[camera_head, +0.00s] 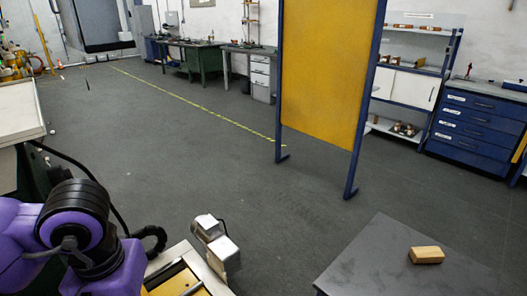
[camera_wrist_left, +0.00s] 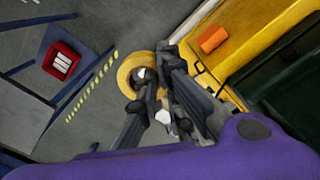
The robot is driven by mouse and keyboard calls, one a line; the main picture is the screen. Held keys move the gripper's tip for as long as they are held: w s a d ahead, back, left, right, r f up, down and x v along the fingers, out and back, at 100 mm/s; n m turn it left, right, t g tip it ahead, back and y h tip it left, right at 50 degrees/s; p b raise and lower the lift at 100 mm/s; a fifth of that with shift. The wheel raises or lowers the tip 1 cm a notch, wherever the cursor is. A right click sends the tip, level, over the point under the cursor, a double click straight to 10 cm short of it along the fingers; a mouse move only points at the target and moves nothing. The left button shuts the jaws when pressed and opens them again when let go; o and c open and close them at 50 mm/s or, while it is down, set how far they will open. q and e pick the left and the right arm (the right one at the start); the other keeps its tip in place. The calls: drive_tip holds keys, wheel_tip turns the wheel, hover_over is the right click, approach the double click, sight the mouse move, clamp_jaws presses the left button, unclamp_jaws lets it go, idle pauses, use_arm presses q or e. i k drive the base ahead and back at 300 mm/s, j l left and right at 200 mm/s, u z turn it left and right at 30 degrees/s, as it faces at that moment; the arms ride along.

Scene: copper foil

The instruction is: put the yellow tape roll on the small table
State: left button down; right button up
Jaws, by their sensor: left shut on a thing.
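The yellow tape roll (camera_wrist_left: 124,76) shows in the left wrist view at the fingertips of my left gripper (camera_wrist_left: 155,86). The gripper is shut on the roll's rim, and the fingers hide part of its right side. A dark grey table (camera_head: 350,262), apparently the small table, stands at the lower right of the head view. My purple left arm is at the lower left of that view, and its gripper does not show there. My right gripper is in neither view.
A wooden block (camera_head: 426,255) lies on the dark table. A yellow panel (camera_head: 325,70) on blue legs stands behind it. Open floor (camera_head: 190,150) lies between. The left wrist view shows a red bin (camera_wrist_left: 62,60) and an orange block (camera_wrist_left: 212,39) on a yellow surface.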

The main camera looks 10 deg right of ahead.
sight(374, 275)
drive_tip(key=l+z, duration=0.1)
drive_tip(key=z, duration=0.7)
drive_tip(key=i+l+z, duration=0.1)
drive_tip(key=z, duration=0.3)
drive_tip(key=i+l, duration=0.4)
drive_tip(key=l, duration=0.15)
